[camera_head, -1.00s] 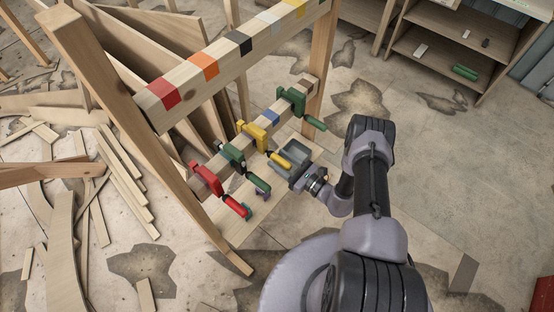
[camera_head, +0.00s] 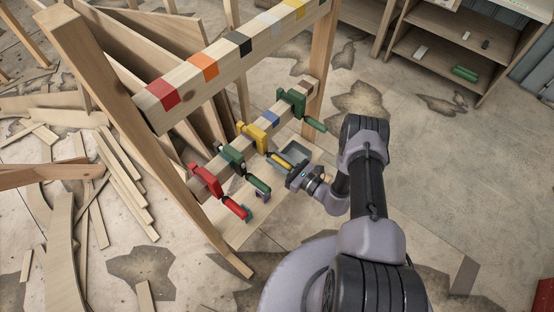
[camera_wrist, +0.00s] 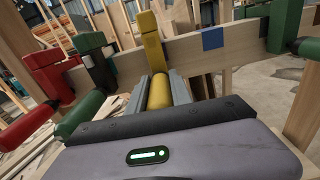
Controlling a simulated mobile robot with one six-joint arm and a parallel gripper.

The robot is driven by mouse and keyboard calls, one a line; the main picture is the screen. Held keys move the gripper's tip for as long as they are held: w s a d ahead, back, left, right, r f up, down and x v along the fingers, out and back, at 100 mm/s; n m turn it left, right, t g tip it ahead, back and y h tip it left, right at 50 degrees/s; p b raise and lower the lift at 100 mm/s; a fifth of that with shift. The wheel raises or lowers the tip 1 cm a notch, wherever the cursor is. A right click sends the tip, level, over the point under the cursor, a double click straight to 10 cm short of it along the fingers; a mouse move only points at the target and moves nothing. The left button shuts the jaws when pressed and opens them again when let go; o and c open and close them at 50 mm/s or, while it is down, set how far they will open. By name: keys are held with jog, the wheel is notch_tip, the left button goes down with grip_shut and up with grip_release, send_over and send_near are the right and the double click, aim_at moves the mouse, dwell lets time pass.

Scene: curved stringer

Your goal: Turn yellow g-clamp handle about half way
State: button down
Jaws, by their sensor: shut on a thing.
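The yellow g-clamp (camera_head: 255,135) sits on the lower beam (camera_head: 223,161) of the wooden frame, between green clamps. Its yellow handle (camera_head: 281,160) points out toward my gripper. In the wrist view the clamp body (camera_wrist: 152,42) stands upright on the beam, and the yellow handle (camera_wrist: 160,92) lies between the two grey fingers. My gripper (camera_head: 289,167) is shut on the handle; it also shows in the wrist view (camera_wrist: 160,90). The contact at the fingertips is small in the head view.
A red clamp (camera_head: 207,180) and a green clamp (camera_head: 232,155) are close on the left, their handles sticking out. Another green clamp (camera_head: 293,99) is on the right. Open floor (camera_head: 450,190) lies right.

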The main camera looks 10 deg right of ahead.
jog(key=shift+f, duration=0.1)
jog(key=m+b, duration=0.2)
jog(key=m, duration=0.2)
jog(key=m+b, duration=0.2)
jog(key=m, duration=0.2)
jog(key=shift+d+f+m, duration=0.1)
jog(key=shift+m, duration=0.3)
jog(key=m+b, duration=0.1)
jog(key=m, duration=0.3)
jog(key=shift+m+b, duration=0.7)
jog(key=shift+m, duration=1.5)
jog(key=c, duration=1.1)
grip_release()
jog(key=shift+w, duration=0.1)
jog(key=shift+c, duration=0.2)
